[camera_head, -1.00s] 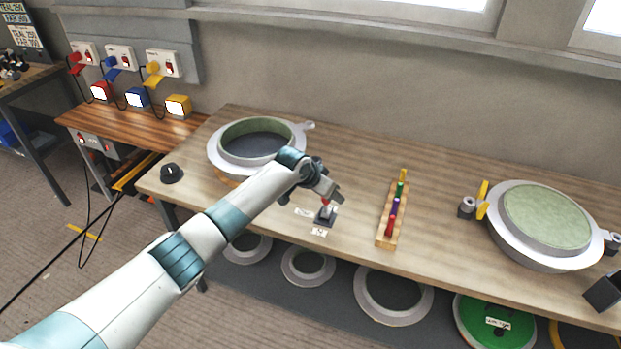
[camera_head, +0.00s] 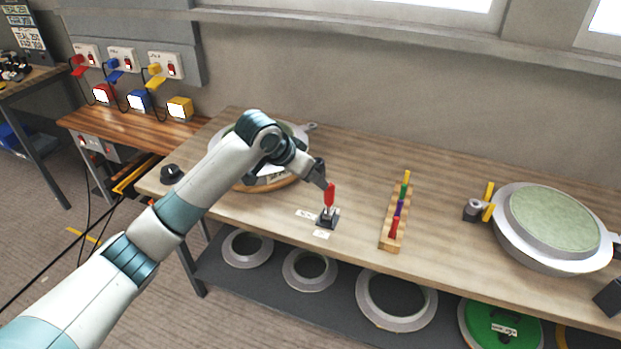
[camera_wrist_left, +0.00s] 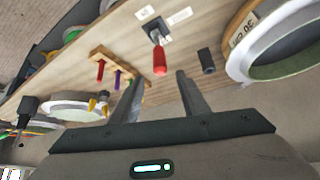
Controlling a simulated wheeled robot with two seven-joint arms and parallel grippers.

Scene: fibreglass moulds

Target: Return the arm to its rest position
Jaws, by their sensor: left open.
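My left arm comes in from the left in the head view, and its gripper (camera_head: 322,178) hangs above the table, just up and left of a red-handled lever (camera_head: 329,196). The lever stands upright on a small dark base. In the left wrist view my left gripper (camera_wrist_left: 158,82) shows two separated fingers with nothing held between them. The red handle (camera_wrist_left: 160,62) shows beyond the fingertips there, apart from them. My right gripper is in neither view.
A wooden rack (camera_head: 391,240) with coloured pegs stands right of the lever. A round mould with a green top (camera_head: 555,218) is at the right. Another round mould (camera_head: 262,186) sits behind my arm. Rings and a green disc (camera_head: 500,322) lie on the shelf below.

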